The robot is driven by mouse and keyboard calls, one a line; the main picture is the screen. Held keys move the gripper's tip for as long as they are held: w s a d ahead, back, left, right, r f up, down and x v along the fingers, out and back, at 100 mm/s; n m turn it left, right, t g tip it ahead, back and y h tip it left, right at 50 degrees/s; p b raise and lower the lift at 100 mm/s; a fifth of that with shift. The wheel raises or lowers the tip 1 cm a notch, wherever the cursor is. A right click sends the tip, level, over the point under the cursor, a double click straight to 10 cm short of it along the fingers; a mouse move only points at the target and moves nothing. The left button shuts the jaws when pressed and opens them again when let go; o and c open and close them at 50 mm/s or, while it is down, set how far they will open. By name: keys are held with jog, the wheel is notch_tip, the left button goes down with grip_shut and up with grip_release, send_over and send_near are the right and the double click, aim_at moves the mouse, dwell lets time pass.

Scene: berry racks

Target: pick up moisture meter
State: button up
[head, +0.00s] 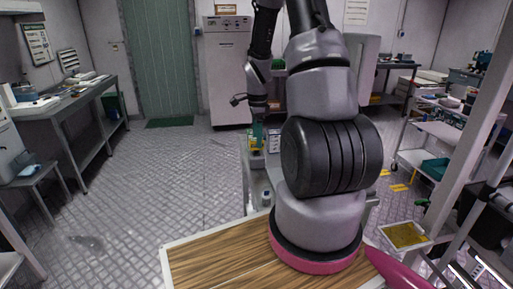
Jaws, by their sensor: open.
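My gripper (257,121) points down over a small grey stand or cart (257,184) in the middle of the head view. It is open. A small green and yellow object (256,143) is directly below the fingertips; it may be the moisture meter, but it is too small to tell. I cannot tell whether the fingers are around it or just above it. My arm hides the right part of the stand and whatever lies there.
A grey workbench (72,101) with papers runs along the left. A wheeled cart (436,130) with shelves stands at the right. A grey cabinet (227,75) and green door (160,60) are at the back. The metal floor (165,175) at left-centre is clear.

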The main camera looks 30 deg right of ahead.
aim_at(256, 151)
notch_tip(256, 151, down, 5)
jog(key=shift+a+r, duration=0.15)
grip_shut()
jog(key=shift+r, duration=0.15)
